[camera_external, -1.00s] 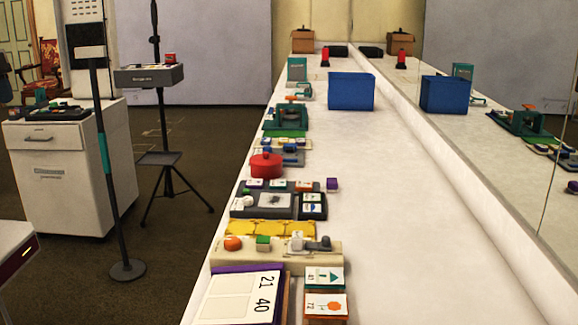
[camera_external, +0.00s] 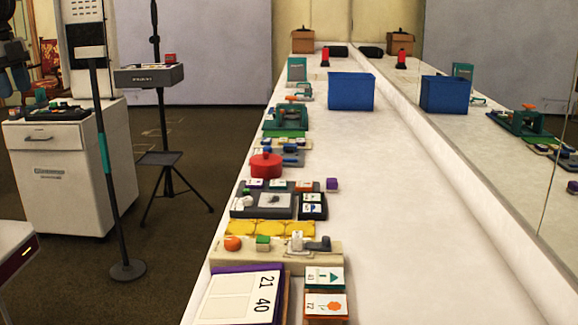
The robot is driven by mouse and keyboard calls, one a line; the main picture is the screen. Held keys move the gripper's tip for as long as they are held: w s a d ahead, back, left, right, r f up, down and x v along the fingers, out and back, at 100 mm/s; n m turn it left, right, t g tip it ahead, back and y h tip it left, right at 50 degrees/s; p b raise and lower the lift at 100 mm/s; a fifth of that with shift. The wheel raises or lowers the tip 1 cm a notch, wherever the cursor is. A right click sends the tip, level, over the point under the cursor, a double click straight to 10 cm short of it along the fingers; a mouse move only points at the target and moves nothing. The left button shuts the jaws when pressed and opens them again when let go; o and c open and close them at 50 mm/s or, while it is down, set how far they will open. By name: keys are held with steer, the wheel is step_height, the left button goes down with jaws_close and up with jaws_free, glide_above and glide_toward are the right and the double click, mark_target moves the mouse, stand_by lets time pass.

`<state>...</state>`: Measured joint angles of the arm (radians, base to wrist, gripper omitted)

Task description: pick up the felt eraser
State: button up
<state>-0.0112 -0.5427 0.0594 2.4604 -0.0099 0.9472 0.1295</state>
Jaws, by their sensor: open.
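My gripper (camera_external: 13,78) is at the upper left edge of the view, partly cut off. It has a dark body and two blue fingers that are apart, with nothing seen between them. It is above and behind the small items on the white cabinet (camera_external: 60,205) at the left. I cannot pick out the felt eraser with certainty, as the small items are too small to tell apart. A dark tray (camera_external: 45,116) with several small items, some teal and red, lies on the cabinet top below my gripper.
A long white counter (camera_external: 420,240) runs along a mirror, its right part clear. A pole (camera_external: 105,170) and a stand with a grey box (camera_external: 148,75) are near the cabinet.

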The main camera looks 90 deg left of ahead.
steer(key=w+a+r+m, duration=0.2)
steer(key=w+r, duration=0.1)
steer(key=w, duration=0.7)
steer(key=m+g, duration=0.3)
steer(key=m, duration=1.2)
glide_above(333, 180)
steer(key=f, duration=1.9)
steer(key=d+f, duration=0.1)
steer(key=f, duration=0.9)
steer(key=shift+s+f, duration=0.1)
steer(key=shift+s, duration=0.15)
steer(key=shift+w+a+f, duration=0.3)
steer(key=shift+a+f, duration=0.1)
steer(key=shift+f, duration=0.15)
steer(key=shift+f, duration=0.1)
steer(key=shift+f, duration=1.2)
